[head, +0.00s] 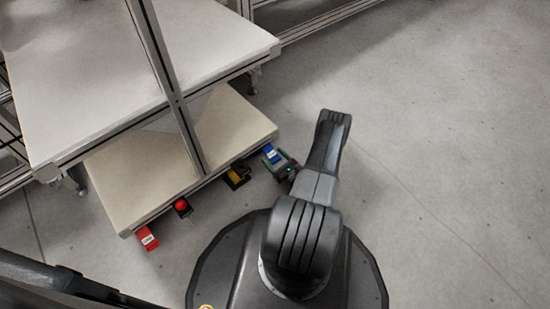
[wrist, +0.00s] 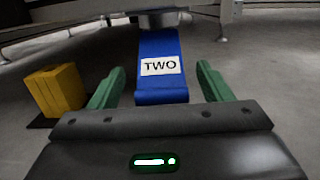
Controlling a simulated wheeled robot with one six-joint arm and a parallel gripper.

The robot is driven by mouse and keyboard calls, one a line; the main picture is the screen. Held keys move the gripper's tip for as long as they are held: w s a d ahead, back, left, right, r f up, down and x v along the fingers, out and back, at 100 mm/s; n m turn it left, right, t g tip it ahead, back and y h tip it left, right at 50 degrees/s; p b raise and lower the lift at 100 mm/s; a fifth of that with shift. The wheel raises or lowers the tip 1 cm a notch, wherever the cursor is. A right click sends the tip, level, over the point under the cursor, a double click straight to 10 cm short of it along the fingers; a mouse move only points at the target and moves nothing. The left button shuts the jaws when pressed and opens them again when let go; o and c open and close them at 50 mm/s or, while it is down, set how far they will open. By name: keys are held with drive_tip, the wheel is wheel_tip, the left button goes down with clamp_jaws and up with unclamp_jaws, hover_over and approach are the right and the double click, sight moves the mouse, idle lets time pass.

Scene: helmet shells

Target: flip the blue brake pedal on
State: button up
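The blue brake pedal (wrist: 161,90) has a white label reading "TWO" and stands straight ahead in the wrist view. In the head view, the blue pedal (head: 271,153) is at the right end of a row of pedals and controls by the low shelf. My gripper (wrist: 160,68) has its green fingers wide apart, one on each side of the blue pedal. It is open, and I cannot tell whether it touches the pedal. In the head view, my gripper (head: 284,163) is low near the floor, and my arm partly hides it.
A yellow pedal (wrist: 56,91) stands close left of my left finger. A red button (head: 180,204) and a red labelled pedal (head: 148,238) are further left. The pale low shelf (head: 235,120) and upper table (head: 190,40) stand behind them. The floor (head: 440,170) at right is clear.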

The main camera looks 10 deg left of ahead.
wheel_tip(320, 180, up, 10)
drive_tip(key=p, duration=0.4)
idle(0.3)
